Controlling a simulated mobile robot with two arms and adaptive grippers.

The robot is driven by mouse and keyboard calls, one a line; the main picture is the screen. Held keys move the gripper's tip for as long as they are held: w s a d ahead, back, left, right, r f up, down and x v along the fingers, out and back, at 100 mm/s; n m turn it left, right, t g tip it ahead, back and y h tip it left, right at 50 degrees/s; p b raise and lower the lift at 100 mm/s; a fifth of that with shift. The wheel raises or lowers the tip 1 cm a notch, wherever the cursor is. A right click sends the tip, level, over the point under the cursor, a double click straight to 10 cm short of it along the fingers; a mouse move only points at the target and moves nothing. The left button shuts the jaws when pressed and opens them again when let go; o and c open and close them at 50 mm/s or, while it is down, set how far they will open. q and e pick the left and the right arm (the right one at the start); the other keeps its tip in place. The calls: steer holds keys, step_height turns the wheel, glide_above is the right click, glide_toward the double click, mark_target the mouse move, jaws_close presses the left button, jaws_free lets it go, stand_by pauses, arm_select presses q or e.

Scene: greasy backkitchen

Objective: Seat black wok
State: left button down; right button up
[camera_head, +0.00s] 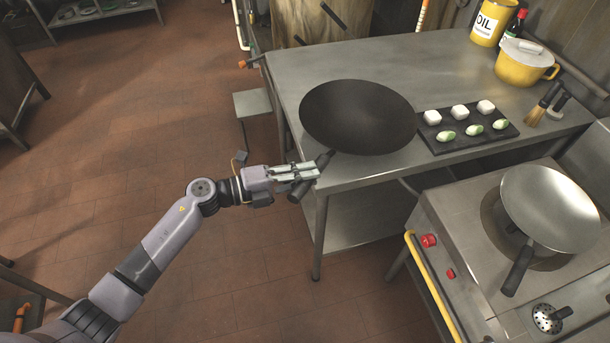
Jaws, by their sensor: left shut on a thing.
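The black wok (358,115) is on or just above the left front part of the steel table (300,66); I cannot tell whether it touches the top. Its handle points toward me, past the table's front edge. My left gripper (308,172) is shut on this handle. A steel wok (551,206) sits tilted over the round burner (500,222) of the stove, its black handle pointing to the front. My right gripper is out of view.
A dark tray (432,149) with white and green pieces lies right of the black wok. The stove has a yellow front rail (434,287).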

arm_select(q)
steer(key=shift+w+r+p, duration=0.1)
steer(key=shift+r+p, duration=1.3)
steer(key=shift+r, duration=0.6)
